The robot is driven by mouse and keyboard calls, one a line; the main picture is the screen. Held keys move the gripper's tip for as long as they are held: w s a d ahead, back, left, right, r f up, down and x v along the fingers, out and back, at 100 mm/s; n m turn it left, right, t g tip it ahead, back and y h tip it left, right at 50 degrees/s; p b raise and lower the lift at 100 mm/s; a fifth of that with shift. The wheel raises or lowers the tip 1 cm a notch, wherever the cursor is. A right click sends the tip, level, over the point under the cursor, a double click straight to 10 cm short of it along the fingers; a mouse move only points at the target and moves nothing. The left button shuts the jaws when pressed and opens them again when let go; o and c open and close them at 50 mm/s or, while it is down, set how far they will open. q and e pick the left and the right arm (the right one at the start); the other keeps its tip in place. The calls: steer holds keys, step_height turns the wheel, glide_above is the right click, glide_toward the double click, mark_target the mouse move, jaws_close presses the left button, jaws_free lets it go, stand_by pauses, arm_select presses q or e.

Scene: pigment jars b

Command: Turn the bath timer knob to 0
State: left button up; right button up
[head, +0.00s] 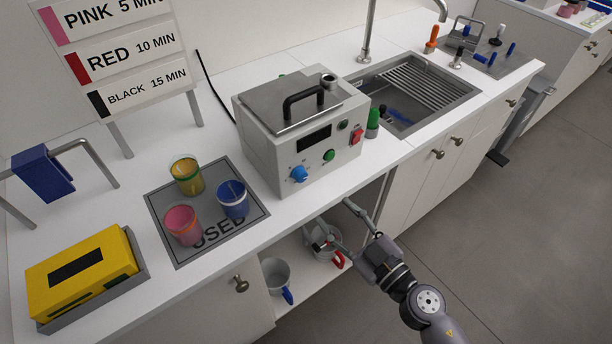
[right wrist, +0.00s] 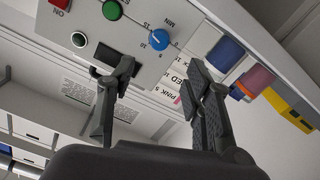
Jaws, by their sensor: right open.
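The bath timer knob (head: 299,174) is blue and sits low on the front panel of the grey bath unit (head: 249,150). It also shows in the right wrist view (right wrist: 159,40), with dial numbers and MIN printed around it. I cannot tell surely which number it points to. My right gripper (head: 335,215) is open and empty, in front of the counter's edge, below and to the right of the knob, apart from it. In the right wrist view its spread fingers (right wrist: 157,78) lie to either side of the knob, which is farther off. My left gripper is not in view.
Next to the knob are a green button (head: 329,155), a dark display (head: 313,139) and a red switch (head: 357,136). Three colored cups stand on the USED mat (head: 161,218) at left. A green-capped bottle (head: 373,123) stands right of the unit. Jugs (head: 277,274) sit on the shelf below.

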mark_target(304, 179)
steer(key=p+x, duration=0.1)
steer(key=x, duration=1.1)
jaws_close()
